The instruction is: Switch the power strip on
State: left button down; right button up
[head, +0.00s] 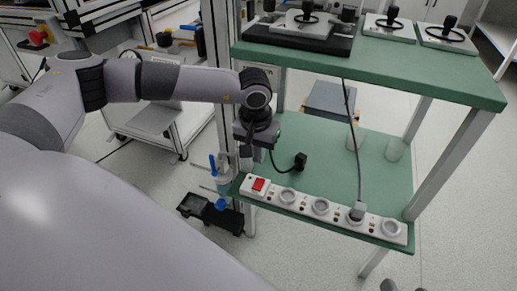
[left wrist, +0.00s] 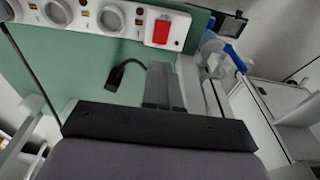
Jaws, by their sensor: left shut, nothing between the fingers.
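The white power strip (head: 321,207) lies along the front edge of the green lower shelf. Its red rocker switch (head: 260,184) is at the left end; it also shows in the left wrist view (left wrist: 161,32). Whether the switch is lit or which way it is tipped is too small to tell. My left gripper (head: 246,158) is shut and empty, pointing down near the strip's switch end. In the left wrist view its closed fingertips (left wrist: 161,68) are just short of the switch end, seemingly apart from it. Dark tips at the head view's bottom edge may be my right gripper.
A grey plug (head: 357,210) sits in a socket, its cable running up to the upper green shelf (head: 400,68). A loose black plug (head: 300,161) lies behind the strip. Shelf posts stand at both sides. A blue-and-clear bottle (head: 222,172) is left of the strip.

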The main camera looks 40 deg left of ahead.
aim_at(260, 179)
pick_arm(q)
jog(key=f, duration=0.2)
jog(key=f+b, duration=0.1)
jog(key=f, duration=0.1)
jog(key=f+b, duration=0.1)
jog(key=f, duration=0.2)
jog(key=shift+w+a, duration=0.1)
jog(key=shift+w, duration=0.3)
jog(key=shift+w+f+b, duration=0.1)
jog(key=shift+f+b, duration=0.3)
jog(key=shift+f, duration=0.2)
pick_arm(e)
jog(key=shift+s+d+f+n+t, duration=0.15)
jog(key=shift+d+n+t, duration=0.25)
jog(key=shift+d+t, duration=0.35)
